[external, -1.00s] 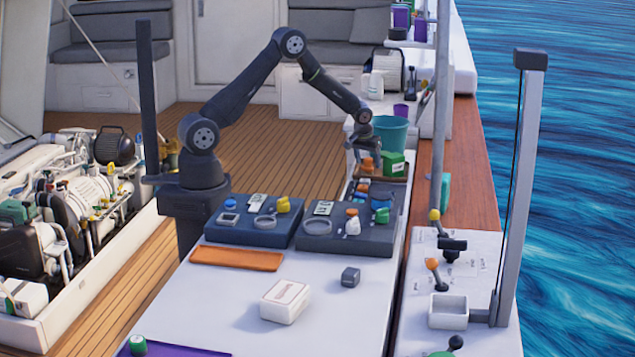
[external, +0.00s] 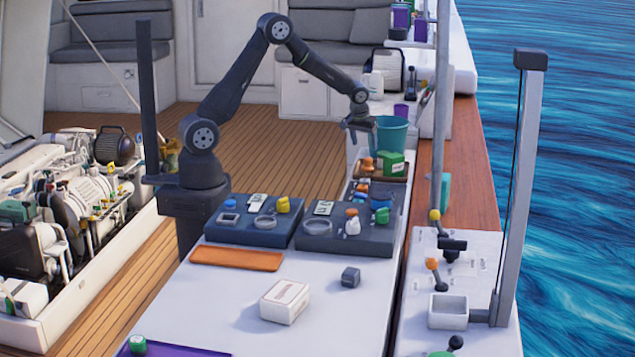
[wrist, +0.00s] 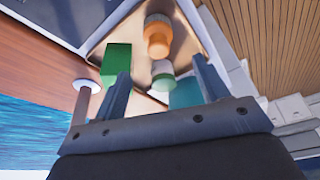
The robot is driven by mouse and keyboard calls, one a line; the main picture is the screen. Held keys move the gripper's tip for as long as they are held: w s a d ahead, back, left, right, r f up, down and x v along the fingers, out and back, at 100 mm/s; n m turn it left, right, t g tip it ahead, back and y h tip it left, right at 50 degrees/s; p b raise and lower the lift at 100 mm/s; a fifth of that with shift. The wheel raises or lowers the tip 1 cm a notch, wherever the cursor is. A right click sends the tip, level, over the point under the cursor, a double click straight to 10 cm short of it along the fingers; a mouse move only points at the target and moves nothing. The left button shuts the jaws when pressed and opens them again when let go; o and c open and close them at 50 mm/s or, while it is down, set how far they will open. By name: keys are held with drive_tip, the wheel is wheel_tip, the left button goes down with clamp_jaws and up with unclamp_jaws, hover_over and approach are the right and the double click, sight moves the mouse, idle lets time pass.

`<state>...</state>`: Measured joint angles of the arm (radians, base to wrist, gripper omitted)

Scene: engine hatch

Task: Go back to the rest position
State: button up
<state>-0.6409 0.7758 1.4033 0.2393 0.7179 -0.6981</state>
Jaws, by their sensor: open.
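My gripper (external: 358,134) hangs from my raised arm at the far end of the white table, above the wooden tray (external: 398,180). In the wrist view my gripper (wrist: 163,92) is open, with its two fingers apart and nothing held between them. In the external view the green box (external: 391,163) and an orange bottle (external: 367,165) stand below and beside my gripper.
A teal bucket (external: 391,132) stands close to my gripper's right. A tall post (external: 523,190) stands at right.

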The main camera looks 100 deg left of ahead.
sight(368, 159)
drive_tip(key=x, duration=1.1)
drive_tip(key=shift+f, duration=0.15)
drive_tip(key=v, duration=0.3)
drive_tip(key=w+v, duration=0.1)
drive_tip(key=v, duration=0.1)
drive_tip(key=shift+a, duration=0.3)
drive_tip(key=w+d+r, duration=0.1)
drive_tip(key=d+r, duration=0.6)
drive_tip(key=d, duration=0.4)
wheel_tip(368, 159, up, 17)
drive_tip(key=w+d+m, duration=0.2)
drive_tip(key=w+d, duration=0.3)
drive_tip(key=d, duration=0.4)
drive_tip(key=shift+w+r+t, duration=0.3)
drive_tip(key=shift+r, duration=0.15)
